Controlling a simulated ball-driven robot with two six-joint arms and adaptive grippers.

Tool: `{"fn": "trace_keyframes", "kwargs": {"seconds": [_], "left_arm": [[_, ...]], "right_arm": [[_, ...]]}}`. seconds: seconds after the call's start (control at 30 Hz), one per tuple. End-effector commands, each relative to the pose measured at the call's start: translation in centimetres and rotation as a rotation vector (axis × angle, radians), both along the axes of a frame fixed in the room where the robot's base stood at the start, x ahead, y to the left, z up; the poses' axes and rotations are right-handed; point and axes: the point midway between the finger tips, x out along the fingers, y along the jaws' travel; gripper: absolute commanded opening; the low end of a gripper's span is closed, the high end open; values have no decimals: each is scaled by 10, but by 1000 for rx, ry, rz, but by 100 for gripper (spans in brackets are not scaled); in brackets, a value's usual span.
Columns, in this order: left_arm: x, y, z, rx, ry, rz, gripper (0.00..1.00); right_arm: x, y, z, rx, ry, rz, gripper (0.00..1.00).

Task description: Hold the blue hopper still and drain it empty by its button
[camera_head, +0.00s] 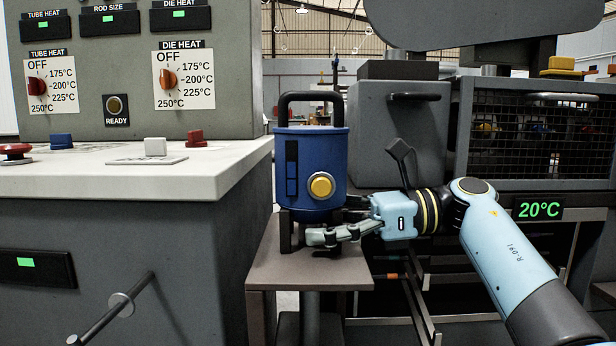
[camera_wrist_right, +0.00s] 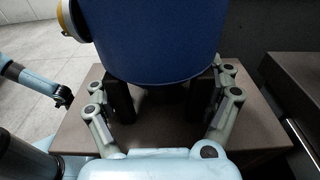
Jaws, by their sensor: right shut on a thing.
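The blue hopper (camera_head: 306,158), with a black handle and a dark slotted strip, stands upright over a small brown table (camera_head: 300,273). Its yellow button (camera_head: 321,186) faces me, with nothing touching it; the button also shows at the left of the right wrist view (camera_wrist_right: 70,18). My right gripper (camera_head: 312,236) comes from the right and is shut on the hopper's lower part, its fingers either side in the wrist view (camera_wrist_right: 160,98). The hopper's inside is hidden. Part of what looks like my left gripper (camera_wrist_right: 38,88) shows at the left edge, apart from the hopper; its opening is unclear.
A grey machine with a pale worktop (camera_head: 120,178) stands close to the hopper's left, with dials and a READY lamp. A grey cabinet with a mesh front (camera_head: 530,125) and a 20°C display (camera_head: 538,209) is behind on the right.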

Motion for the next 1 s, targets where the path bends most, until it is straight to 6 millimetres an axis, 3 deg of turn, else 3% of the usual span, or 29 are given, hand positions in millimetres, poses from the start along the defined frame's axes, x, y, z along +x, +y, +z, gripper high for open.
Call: {"fn": "trace_keyframes", "kwargs": {"seconds": [0.5, 0.8, 1.0], "left_arm": [[0, 0, 0, 0, 1, 0, 39], [0, 0, 0, 0, 1, 0, 0], [0, 0, 0, 0, 1, 0, 0]], "right_arm": [[-1, 0, -1, -1, 2, 2, 62], [-1, 0, -1, -1, 3, 2, 61], [-1, 0, -2, -1, 3, 2, 60]]}}
